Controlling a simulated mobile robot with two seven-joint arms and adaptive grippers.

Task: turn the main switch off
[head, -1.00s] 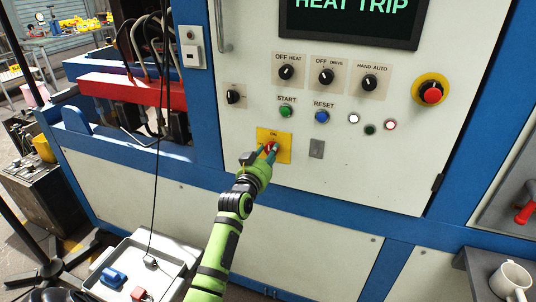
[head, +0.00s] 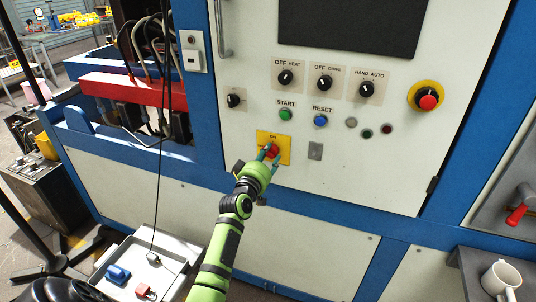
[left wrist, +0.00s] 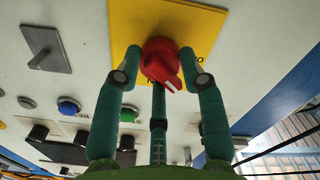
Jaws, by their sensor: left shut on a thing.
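The main switch is a red rotary knob (head: 273,152) on a yellow plate (head: 284,138), low on the white cabinet door. In the left wrist view the red knob (left wrist: 162,62) sits between the fingers in front of the yellow plate (left wrist: 205,22). My left gripper (head: 269,155) is shut on the knob, with a teal finger on each side; it also shows in the left wrist view (left wrist: 162,78). The fingers partly hide the knob in the head view, and the plate's lettering is too small to read surely. My right gripper is not in view.
The display (head: 347,28) is dark. Selector knobs, a green START button (head: 285,114), a blue RESET button (head: 321,121) and unlit lamps sit above the switch. A red emergency button (head: 428,102) is at right. A tray (head: 178,262) with a padlock (head: 146,291) stands below left.

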